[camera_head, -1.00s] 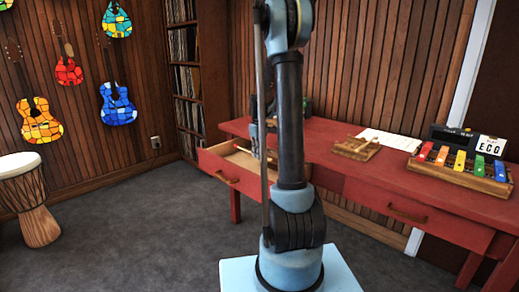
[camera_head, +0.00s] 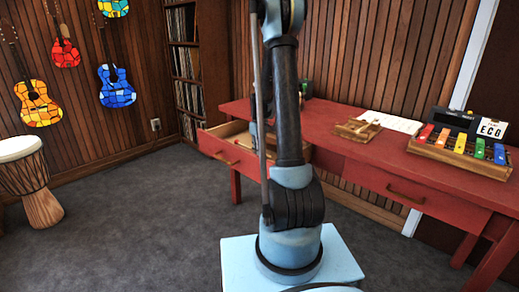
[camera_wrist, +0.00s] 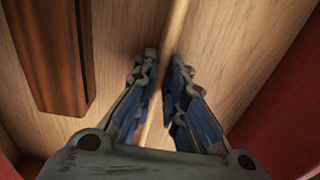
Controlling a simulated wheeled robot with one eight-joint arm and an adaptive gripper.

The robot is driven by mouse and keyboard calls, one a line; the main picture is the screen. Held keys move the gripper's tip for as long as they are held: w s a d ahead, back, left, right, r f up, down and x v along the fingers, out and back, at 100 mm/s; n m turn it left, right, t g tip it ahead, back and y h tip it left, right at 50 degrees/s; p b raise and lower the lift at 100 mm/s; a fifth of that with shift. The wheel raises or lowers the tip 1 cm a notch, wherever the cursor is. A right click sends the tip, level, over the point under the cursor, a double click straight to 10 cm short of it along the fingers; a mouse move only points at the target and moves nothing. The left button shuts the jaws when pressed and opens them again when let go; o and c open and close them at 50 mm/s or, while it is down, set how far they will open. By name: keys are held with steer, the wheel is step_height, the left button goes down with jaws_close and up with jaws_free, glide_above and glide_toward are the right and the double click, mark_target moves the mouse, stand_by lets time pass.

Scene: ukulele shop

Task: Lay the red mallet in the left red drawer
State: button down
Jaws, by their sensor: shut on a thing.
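The left red drawer (camera_head: 222,153) is pulled open at the left end of the red table, with a pale wooden inside. My gripper (camera_wrist: 160,78) is at this drawer, over its pale wooden floor (camera_wrist: 125,25) in the wrist view. Its fingers are shut on a thin pale stick, the mallet's handle (camera_wrist: 178,22), which runs between them. The mallet's head is out of sight. I cannot tell whether the handle touches the drawer floor. In the head view my arm hides much of the drawer and gripper.
A dark brown wooden bar (camera_wrist: 58,55) lies left of the fingers in the wrist view. On the table (camera_head: 335,148) are a small wooden tray (camera_head: 357,130), white paper (camera_head: 392,121) and a coloured xylophone (camera_head: 461,143). A closed drawer (camera_head: 405,188) is at the right. A drum (camera_head: 28,180) stands left.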

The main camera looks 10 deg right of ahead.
steer(key=c, duration=1.6)
jaws_free()
steer(key=shift+o, duration=0.2)
step_height(320, 180, up, 11)
steer(key=s+r+m, duration=0.2)
steer(key=s+r, duration=0.4)
steer(key=s, duration=0.5)
steer(key=s+a+m+t, duration=0.1)
steer(key=s+m, duration=0.1)
steer(key=s, duration=1)
steer(key=s+f+m, duration=0.1)
steer(key=s+f, duration=0.1)
steer(key=s, duration=0.4)
steer(key=s+f+m, duration=0.1)
steer(key=s+f, duration=0.2)
steer(key=s, duration=0.3)
steer(key=s+f+m+t, duration=0.1)
steer(key=s+f, duration=0.2)
steer(key=s, duration=0.3)
steer(key=shift+a, duration=0.35)
